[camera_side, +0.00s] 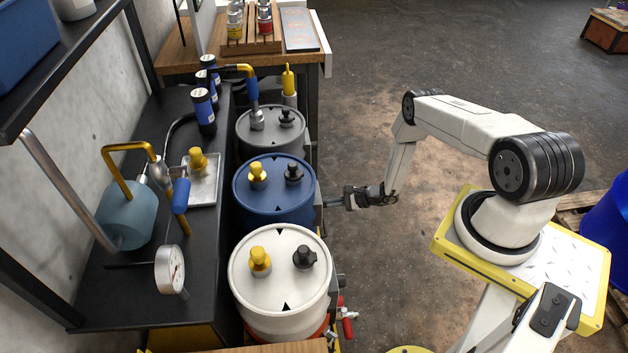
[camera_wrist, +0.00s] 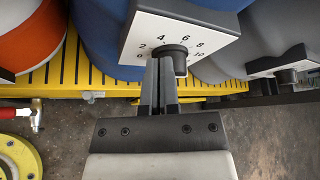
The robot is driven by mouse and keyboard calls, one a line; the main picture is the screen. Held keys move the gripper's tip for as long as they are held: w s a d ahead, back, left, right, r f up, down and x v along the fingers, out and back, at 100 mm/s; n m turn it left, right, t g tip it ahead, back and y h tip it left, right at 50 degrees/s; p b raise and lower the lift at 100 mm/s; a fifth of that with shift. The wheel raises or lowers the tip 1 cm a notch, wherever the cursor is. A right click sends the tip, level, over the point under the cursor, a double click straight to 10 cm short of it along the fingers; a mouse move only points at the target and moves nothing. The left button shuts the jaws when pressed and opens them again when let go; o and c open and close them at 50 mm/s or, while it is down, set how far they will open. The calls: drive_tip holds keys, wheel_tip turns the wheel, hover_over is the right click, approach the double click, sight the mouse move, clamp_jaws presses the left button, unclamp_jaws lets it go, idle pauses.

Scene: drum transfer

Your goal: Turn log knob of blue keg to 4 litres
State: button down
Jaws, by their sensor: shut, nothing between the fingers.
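The blue keg (camera_side: 262,210) stands between a white keg (camera_side: 275,275) and a grey keg (camera_side: 285,147). Its log knob (camera_wrist: 179,56) is a dark round knob on a white dial plate (camera_wrist: 207,34) with numbers from 0 to 10. The knob's pointer is too small to read. My gripper (camera_wrist: 161,62) is shut and empty. Its fingertips are at the knob's left side in the wrist view; I cannot tell whether they touch. In the side view my gripper (camera_side: 328,203) reaches the blue keg's right side, where the dial face is hidden.
A neighbouring dial plate (camera_wrist: 284,66) with its own knob sits to the right in the wrist view. A yellow slatted platform (camera_wrist: 80,84) lies under the kegs. A red-handled tap (camera_side: 346,318) sticks out by the white keg.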

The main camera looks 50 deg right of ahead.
drive_tip(key=shift+s+a+r, duration=0.2)
drive_tip(key=shift+s, duration=0.05)
idle(0.8)
drive_tip(key=shift+s+d, duration=2.1)
drive_tip(key=shift+w+d+r, duration=0.3)
drive_tip(key=shift+d, duration=0.35)
drive_tip(key=shift+w+d+r, duration=0.25)
drive_tip(key=shift+d, duration=0.35)
drive_tip(key=w+a, duration=0.5)
